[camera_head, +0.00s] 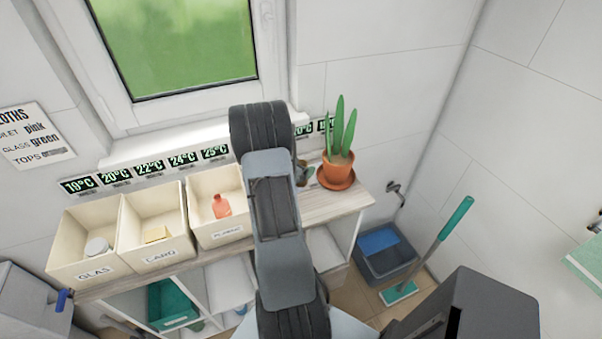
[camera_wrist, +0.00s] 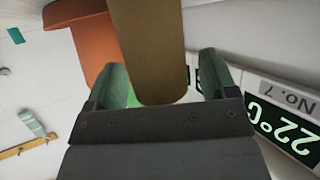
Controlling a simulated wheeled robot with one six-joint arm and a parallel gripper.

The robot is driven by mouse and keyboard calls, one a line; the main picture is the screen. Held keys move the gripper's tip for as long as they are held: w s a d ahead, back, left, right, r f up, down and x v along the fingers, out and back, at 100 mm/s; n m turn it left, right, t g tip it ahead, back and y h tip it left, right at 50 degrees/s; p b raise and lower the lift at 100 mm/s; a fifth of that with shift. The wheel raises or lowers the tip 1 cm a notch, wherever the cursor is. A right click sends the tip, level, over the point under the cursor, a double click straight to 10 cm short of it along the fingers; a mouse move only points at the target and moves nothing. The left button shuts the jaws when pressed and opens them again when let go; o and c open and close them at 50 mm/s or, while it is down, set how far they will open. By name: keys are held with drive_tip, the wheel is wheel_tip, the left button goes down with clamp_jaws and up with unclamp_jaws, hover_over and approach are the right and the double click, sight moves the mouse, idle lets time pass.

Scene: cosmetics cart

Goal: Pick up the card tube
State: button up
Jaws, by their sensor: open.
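The card tube (camera_wrist: 150,45) is a plain brown, round-ended shape in the wrist view. It reaches from the top edge down between the fingers of my gripper (camera_wrist: 161,70), with its rounded end near the palm. My gripper is open, with a finger on each side of the tube. A gap shows on the right side; contact on the left is hard to tell. In the head view my arm hides the tube and most of the gripper.
A terracotta pot (camera_head: 336,172) with a green plant stands on the shelf top, right of my arm; it seems to be the orange shape (camera_wrist: 88,35) in the wrist view. Cream bins, including the card bin (camera_head: 157,258), stand left. Temperature labels (camera_head: 150,168) line the wall behind.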

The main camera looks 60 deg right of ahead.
drive_tip(key=shift+c, duration=0.3)
drive_tip(key=c, duration=0.9)
drive_tip(key=shift+r, duration=0.1)
